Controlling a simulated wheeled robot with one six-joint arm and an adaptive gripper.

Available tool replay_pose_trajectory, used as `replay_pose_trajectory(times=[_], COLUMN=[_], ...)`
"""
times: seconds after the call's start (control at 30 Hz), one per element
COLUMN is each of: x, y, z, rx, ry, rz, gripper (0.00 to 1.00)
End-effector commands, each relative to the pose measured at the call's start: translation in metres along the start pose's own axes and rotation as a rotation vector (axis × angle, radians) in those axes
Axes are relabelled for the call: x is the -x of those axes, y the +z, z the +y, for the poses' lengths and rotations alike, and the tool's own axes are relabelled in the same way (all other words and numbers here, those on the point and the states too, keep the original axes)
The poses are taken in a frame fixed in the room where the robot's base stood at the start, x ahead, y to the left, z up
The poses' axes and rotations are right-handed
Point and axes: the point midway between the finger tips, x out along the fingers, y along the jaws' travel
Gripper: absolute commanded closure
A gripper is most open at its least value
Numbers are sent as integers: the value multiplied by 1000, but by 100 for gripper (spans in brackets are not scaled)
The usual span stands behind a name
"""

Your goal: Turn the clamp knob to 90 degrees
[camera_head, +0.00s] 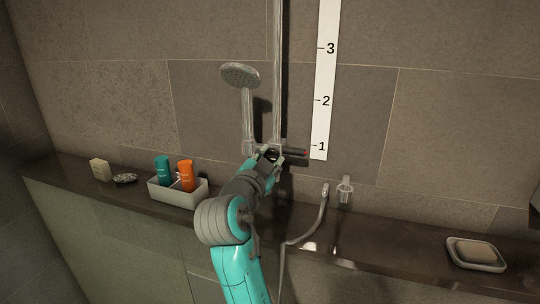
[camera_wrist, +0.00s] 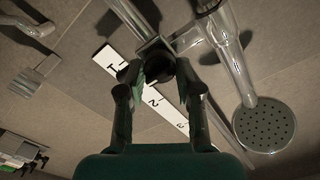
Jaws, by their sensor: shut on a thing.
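The clamp knob (camera_wrist: 160,69) is dark and round in the wrist view. It sits on the clamp of the vertical metal rail (camera_head: 277,70). My gripper (camera_wrist: 162,76) faces the wall with one finger on each side of the knob, shut on it. In the head view my gripper (camera_head: 270,157) covers most of the knob and clamp.
A dark stone ledge (camera_head: 400,235) runs below. On it are a grey tray (camera_head: 180,195) with teal and orange bottles, a beige block (camera_head: 100,170), a soap dish (camera_head: 476,254), a clear holder (camera_head: 345,189) and a curved metal spout (camera_head: 324,200). The ledge's right-centre is mostly clear.

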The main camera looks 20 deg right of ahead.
Motion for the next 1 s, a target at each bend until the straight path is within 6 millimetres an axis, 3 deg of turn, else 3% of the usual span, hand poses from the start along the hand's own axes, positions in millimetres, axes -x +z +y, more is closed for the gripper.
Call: replay_pose_trajectory(times=[0.1, 0.13, 0.2, 0.63, 1.0], x=[0, 0, 0, 7, 75], y=[-3, -3, -2, 0, -1], z=[-2, -2, -1, -1, -2], rx=[-3, -3, -2, 0, -1], ry=[-4, -4, -4, -2, -6], rz=[5, 5, 4, 1, 0], gripper=[100, 58, 40, 40, 40])
